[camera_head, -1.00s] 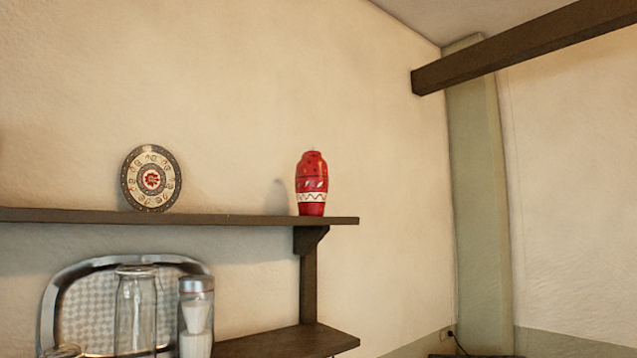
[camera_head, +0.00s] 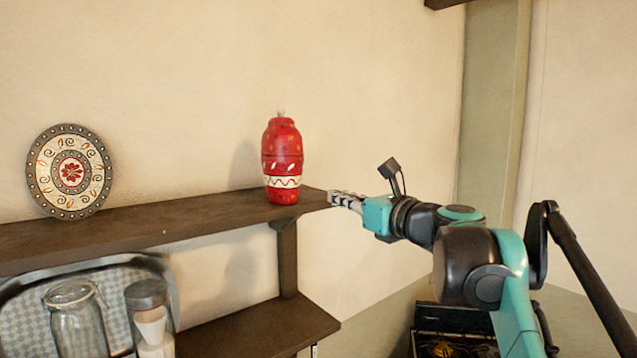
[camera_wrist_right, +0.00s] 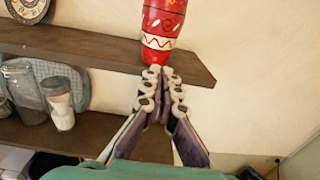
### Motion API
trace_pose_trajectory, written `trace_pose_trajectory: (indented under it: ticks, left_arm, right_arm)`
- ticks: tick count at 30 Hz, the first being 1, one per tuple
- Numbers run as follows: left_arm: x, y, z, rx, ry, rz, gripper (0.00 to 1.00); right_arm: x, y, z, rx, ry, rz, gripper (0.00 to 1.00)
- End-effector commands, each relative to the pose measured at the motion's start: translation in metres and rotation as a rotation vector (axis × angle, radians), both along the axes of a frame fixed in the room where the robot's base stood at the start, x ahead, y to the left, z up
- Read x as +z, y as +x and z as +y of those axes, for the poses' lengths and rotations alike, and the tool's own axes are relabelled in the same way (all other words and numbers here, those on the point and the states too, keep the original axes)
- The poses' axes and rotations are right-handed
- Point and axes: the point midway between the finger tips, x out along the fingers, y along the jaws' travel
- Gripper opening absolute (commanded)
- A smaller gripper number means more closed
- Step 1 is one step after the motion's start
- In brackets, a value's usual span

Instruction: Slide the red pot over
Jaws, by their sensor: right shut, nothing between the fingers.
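The red pot (camera_head: 283,160) stands upright near the right end of the upper wall shelf (camera_head: 150,225). It has a white patterned band low on its body. My right gripper (camera_head: 332,197) is at the shelf's right end, to the right of the pot, with a gap between them in the head view. In the right wrist view the pot (camera_wrist_right: 160,30) is straight ahead of the shut, empty fingertips (camera_wrist_right: 160,70); I cannot tell there whether they touch. My left gripper is not in view.
A round decorated plate (camera_head: 69,172) leans on the wall at the left of the upper shelf. A lower shelf (camera_head: 260,330) holds a metal tray (camera_head: 165,265), a glass jar (camera_head: 75,320) and a lidded jar (camera_head: 148,315). The shelf between plate and pot is clear.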

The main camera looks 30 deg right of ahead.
Motion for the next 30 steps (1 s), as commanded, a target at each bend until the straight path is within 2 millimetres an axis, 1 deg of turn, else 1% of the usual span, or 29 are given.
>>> trace_pose_trajectory:
  ticks: [5,12,18,21,24,30]
  left_arm:
    - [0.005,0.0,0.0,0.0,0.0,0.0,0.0]
    - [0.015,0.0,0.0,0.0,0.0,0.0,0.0]
    - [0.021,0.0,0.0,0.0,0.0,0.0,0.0]
    - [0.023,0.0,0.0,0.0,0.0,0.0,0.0]
    - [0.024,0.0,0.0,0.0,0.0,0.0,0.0]
    - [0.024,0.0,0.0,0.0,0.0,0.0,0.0]
  right_arm:
    - [0.0,0.032,0.004,0.006,-0.003,0.001,0.0]
    - [0.0,0.085,0.007,0.006,-0.005,0.002,0.0]
    - [0.0,0.116,0.009,0.004,-0.006,0.002,0.0]
    - [-0.001,0.125,0.009,0.003,-0.006,0.002,0.0]
    - [-0.002,0.13,0.009,0.002,-0.006,0.002,0.0]
    - [-0.002,0.131,0.009,0.001,-0.006,0.002,0.0]
